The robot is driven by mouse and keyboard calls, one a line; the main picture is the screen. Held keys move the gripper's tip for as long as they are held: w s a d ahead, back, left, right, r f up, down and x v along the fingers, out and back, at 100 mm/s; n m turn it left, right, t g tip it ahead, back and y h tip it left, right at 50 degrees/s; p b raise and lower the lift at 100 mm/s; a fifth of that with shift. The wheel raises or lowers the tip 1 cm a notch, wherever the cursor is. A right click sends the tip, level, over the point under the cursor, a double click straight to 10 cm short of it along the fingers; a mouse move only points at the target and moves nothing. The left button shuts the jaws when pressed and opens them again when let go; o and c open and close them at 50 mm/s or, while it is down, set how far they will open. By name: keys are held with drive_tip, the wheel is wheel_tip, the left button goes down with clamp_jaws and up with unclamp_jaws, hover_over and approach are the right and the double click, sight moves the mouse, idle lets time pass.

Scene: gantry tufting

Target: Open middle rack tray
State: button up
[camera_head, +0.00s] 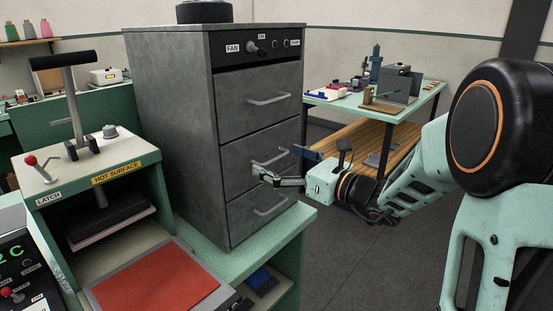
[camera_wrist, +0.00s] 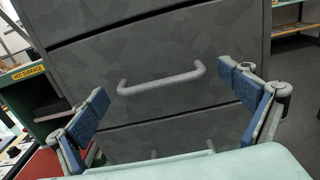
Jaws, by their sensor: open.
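A grey metal cabinet (camera_head: 165,110) holds three stacked drawers, all shut flush. The middle drawer (camera_head: 235,155) has a grey bar handle (camera_head: 271,158), which also shows in the wrist view (camera_wrist: 160,82). My gripper (camera_head: 282,164) is at the front of the middle drawer, with its blue-padded fingers spread apart. In the wrist view my gripper (camera_wrist: 165,92) has one finger left and one right of the handle, neither touching it. The handle is roughly centred between them. In the head view the fingers partly cover the drawer front near the handle.
The top drawer handle (camera_head: 269,100) is above and the bottom drawer handle (camera_head: 270,207) below. A fan panel (camera_head: 260,46) tops the cabinet. A press marked hot surface (camera_head: 115,172) stands left, with a red sheet (camera_head: 155,280) in front. A green bench (camera_head: 420,98) stands behind right.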

drive_tip(key=shift+w+a, duration=0.1)
drive_tip(key=shift+a, duration=0.15)
